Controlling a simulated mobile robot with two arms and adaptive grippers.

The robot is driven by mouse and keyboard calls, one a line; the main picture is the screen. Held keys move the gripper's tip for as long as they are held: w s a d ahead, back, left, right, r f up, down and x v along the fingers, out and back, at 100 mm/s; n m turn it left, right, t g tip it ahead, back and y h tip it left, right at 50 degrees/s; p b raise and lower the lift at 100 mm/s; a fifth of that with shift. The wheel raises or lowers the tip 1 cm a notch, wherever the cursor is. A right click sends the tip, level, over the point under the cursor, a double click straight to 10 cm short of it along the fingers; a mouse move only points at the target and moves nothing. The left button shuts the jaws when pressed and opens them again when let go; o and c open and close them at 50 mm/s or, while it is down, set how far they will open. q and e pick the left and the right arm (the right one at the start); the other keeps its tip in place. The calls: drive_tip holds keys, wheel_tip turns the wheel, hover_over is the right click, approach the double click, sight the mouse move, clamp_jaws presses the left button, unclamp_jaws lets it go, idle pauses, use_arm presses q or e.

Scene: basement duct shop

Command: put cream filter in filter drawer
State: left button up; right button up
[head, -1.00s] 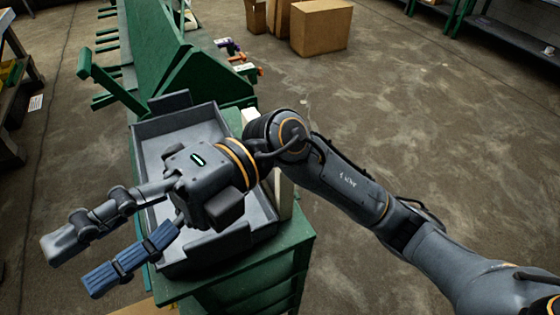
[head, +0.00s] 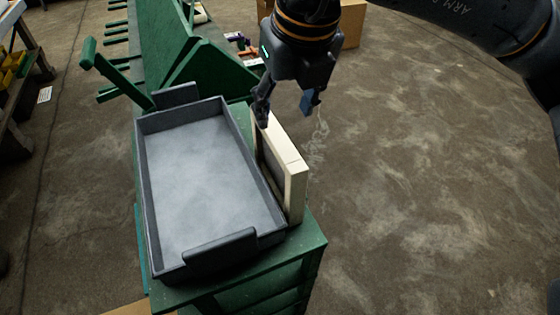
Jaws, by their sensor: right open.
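The cream filter (head: 291,170) is a flat frame with a dark inside. It stands on edge on the green bench, close against the right side of the grey filter drawer (head: 213,251). The drawer is an open, empty tray with a raised tab at each short end. My right gripper (head: 285,107) hangs above the far end of the filter, pointing down. Its fingers are open, one to each side of the filter's top edge. I cannot tell whether either finger touches it. My left gripper is not in view.
The green bench (head: 314,247) has a green machine with a lever (head: 112,74) at its far end. Small coloured tools (head: 243,47) lie behind the gripper. A cardboard box (head: 352,22) stands on the floor beyond. The floor to the right is clear.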

sight(279, 134)
drive_tip(key=p+x, duration=0.1)
drive_tip(key=x, duration=0.5)
drive_tip(key=shift+w+a+f+p, duration=0.1)
drive_tip(key=shift+f+p, duration=0.25)
drive_tip(key=shift+f, duration=0.05)
drive_tip(key=p+x, duration=0.2)
drive_tip(key=x, duration=0.1)
drive_tip(key=p+x, duration=0.1)
drive_tip(key=shift+w+a+f, duration=0.1)
drive_tip(key=shift+a+f, duration=0.1)
drive_tip(key=shift+a, duration=0.1)
drive_tip(key=shift+w+f, duration=0.15)
drive_tip(key=shift+f, duration=0.3)
clamp_jaws()
